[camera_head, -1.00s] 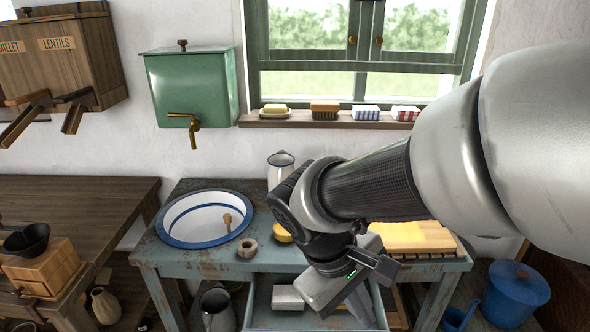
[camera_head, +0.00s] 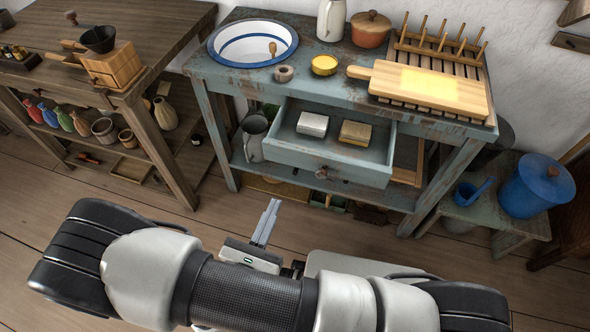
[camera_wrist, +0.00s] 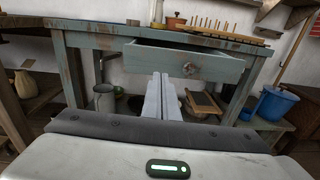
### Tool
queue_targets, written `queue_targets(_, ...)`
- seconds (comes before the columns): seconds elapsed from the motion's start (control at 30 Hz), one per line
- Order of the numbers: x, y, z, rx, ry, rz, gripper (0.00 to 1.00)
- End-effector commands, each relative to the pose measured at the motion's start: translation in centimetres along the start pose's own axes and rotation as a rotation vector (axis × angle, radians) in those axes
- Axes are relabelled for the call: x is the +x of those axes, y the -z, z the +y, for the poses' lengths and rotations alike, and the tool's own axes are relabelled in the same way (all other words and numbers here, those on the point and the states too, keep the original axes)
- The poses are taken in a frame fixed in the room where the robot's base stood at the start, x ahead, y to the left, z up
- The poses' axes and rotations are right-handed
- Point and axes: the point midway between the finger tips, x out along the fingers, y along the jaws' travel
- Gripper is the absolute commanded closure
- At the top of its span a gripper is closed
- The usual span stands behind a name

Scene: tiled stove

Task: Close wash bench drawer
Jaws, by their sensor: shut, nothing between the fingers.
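The wash bench (camera_head: 203,96) is a worn blue-grey table in the head view. Its drawer (camera_head: 318,163) is pulled out toward me, with a round knob (camera_head: 322,172) on its front. A whitish block (camera_head: 312,124) and a tan block (camera_head: 355,133) lie inside the drawer. My gripper (camera_head: 269,213) is shut and empty, in front of the drawer and apart from it, lower left of the knob. In the wrist view the shut fingers (camera_wrist: 161,88) point toward the bench, below and left of the drawer front (camera_wrist: 212,69) and its knob (camera_wrist: 190,69).
A basin (camera_head: 222,56), a cutting board (camera_head: 440,92) and a dish rack stand on the bench top. A pitcher (camera_head: 255,135) stands on the lower shelf. A low stool (camera_head: 510,212) with a blue pot (camera_head: 538,187) is at right. The wooden floor before the bench is clear.

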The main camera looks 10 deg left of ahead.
Motion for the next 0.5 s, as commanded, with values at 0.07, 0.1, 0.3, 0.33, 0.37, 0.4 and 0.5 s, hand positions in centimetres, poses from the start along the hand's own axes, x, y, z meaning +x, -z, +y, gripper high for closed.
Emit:
queue_targets(0.07, -0.3, 0.6, 0.3, -0.016, -0.035, -0.006, 1.0)
queue_targets(0.1, -0.3, 0.7, 0.4, -0.018, -0.041, -0.007, 1.0)
queue_targets(0.3, 2.3, 0.7, 0.4, -0.018, -0.039, -0.008, 1.0)
queue_targets(0.33, 2.9, 0.7, 0.4, -0.018, -0.038, -0.008, 1.0)
queue_targets(0.37, 3.5, 0.7, 0.4, -0.017, -0.038, -0.008, 1.0)
queue_targets(0.4, 4.4, 0.8, 0.4, -0.017, -0.037, -0.007, 1.0)
queue_targets(0.5, 6.6, 0.8, 0.5, -0.017, -0.037, -0.007, 1.0)
